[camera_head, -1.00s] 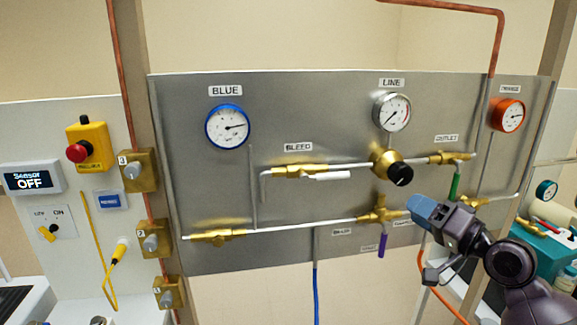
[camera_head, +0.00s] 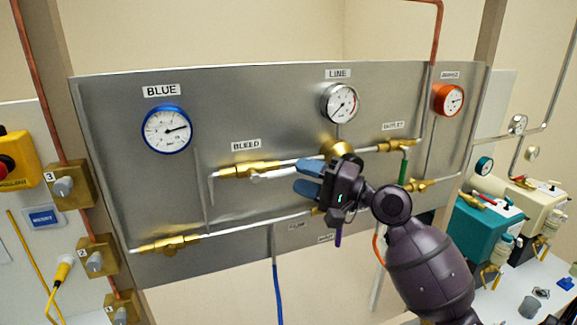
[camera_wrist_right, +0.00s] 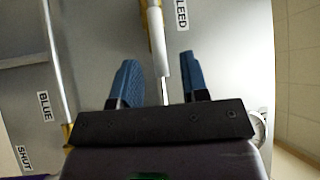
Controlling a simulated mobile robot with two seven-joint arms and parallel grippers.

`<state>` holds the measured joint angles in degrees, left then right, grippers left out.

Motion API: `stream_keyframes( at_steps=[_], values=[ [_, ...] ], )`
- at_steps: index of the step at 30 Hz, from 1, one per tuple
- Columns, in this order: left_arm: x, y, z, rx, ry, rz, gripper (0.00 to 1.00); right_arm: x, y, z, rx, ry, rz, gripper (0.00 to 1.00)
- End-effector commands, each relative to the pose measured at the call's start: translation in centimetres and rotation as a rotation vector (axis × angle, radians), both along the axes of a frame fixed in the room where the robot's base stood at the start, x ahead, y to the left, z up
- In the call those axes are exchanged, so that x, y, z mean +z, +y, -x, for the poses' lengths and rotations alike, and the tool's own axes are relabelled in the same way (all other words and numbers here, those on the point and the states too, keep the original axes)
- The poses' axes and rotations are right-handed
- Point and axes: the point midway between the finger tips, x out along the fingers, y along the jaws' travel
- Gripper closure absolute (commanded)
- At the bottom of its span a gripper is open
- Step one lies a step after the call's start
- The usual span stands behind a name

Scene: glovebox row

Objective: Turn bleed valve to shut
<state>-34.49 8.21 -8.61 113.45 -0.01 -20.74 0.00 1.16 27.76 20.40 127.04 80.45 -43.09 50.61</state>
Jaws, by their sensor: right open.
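The bleed valve (camera_head: 250,168) is a brass body on the upper pipe, under the BLEED label (camera_head: 246,145). Its white lever (camera_head: 268,177) points right, roughly along the pipe. My right gripper (camera_head: 300,178) is at the lever's free end, with blue fingers apart. In the right wrist view the lever (camera_wrist_right: 158,38) reaches in between the two open fingers of my gripper (camera_wrist_right: 158,62), with a gap on each side. My gripper hides part of the piping behind it. My left gripper is not in view.
A black-knobbed regulator by the LINE gauge (camera_head: 341,102) is mostly hidden behind my right gripper. A green outlet lever (camera_head: 403,172) and a purple lever (camera_head: 338,235) are close by.

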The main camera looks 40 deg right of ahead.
Motion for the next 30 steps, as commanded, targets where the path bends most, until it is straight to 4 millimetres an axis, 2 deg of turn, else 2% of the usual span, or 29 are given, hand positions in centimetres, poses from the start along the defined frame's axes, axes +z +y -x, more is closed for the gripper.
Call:
stream_keyframes(
  at_steps=[3,9,20,28,30],
  values=[
    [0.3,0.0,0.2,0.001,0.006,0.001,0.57,0.4,0.9,-1.5,0.001,0.0,-0.001,0.59],
    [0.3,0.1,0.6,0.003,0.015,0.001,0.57,0.5,1.8,-2.8,0.0,0.0,0.0,0.59],
    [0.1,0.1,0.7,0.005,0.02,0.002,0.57,0.5,2.0,-3.1,0.0,0.0,0.001,0.59],
    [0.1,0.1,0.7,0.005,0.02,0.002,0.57,0.5,1.9,-3.1,0.0,0.0,0.001,1.0],
    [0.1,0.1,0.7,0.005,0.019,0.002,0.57,0.5,1.9,-3.1,0.0,0.0,0.001,1.0]
  ],
)
